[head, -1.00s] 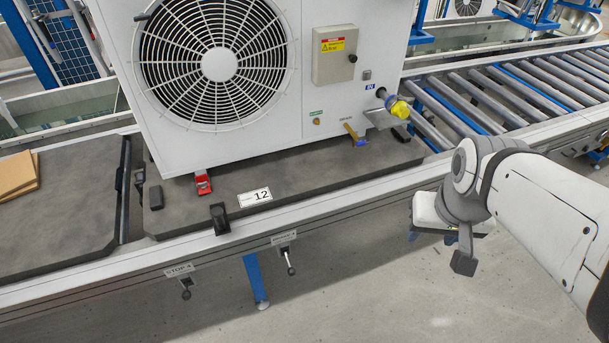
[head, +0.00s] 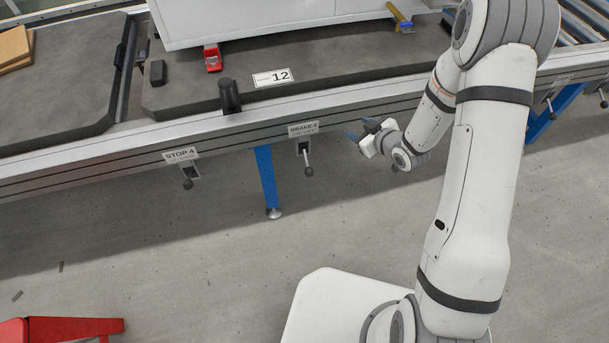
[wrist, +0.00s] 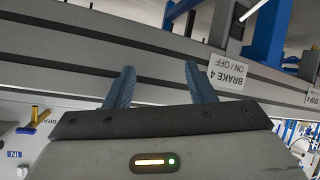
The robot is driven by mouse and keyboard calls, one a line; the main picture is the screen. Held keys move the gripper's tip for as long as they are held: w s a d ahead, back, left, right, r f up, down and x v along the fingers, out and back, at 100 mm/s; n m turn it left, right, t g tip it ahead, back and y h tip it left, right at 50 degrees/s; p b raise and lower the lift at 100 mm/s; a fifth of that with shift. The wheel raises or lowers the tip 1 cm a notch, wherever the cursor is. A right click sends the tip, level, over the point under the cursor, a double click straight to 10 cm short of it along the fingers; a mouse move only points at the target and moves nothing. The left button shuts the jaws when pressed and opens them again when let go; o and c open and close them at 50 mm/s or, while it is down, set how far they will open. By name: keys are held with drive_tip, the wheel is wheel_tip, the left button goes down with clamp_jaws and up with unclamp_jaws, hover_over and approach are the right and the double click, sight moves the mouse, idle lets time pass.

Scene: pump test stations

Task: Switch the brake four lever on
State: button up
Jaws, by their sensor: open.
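The brake four lever (head: 309,171) hangs from a slot in the conveyor's front rail, under a label reading BRAKE 4 (head: 303,129). It has a thin shaft and a dark knob, pointing downward. My gripper (head: 359,133) is to the right of the lever, near the rail, and apart from it. In the wrist view its two blue fingers (wrist: 157,86) are spread with nothing between them. The BRAKE 4 ON / OFF label (wrist: 228,72) shows upside down there, just right of the fingers.
A similar STOP 4 lever (head: 187,184) hangs further left on the same rail. A blue support leg (head: 267,180) stands between the two levers. A black post (head: 230,96) rises on the rail above. A red object (head: 62,330) lies at lower left.

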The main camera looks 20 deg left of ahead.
drive_tip(key=s+a+f+n+y+b, duration=0.1)
drive_tip(key=s+a+f+y+b, duration=0.3)
drive_tip(key=f, duration=0.6)
drive_tip(key=g+y+b, duration=0.1)
drive_tip(key=y+b, duration=0.2)
drive_tip(key=y, duration=0.1)
approach(307, 164)
drive_tip(key=a+f, duration=0.1)
drive_tip(key=a, duration=0.2)
drive_tip(key=b+x, duration=0.1)
drive_tip(key=x, duration=0.6)
drive_tip(key=shift+w+a+f+n, duration=0.15)
drive_tip(key=shift+w+f+n, duration=0.05)
drive_tip(key=shift+f+n, duration=0.1)
drive_tip(key=shift+s+g, duration=0.1)
drive_tip(key=shift+g, duration=0.3)
clamp_jaws()
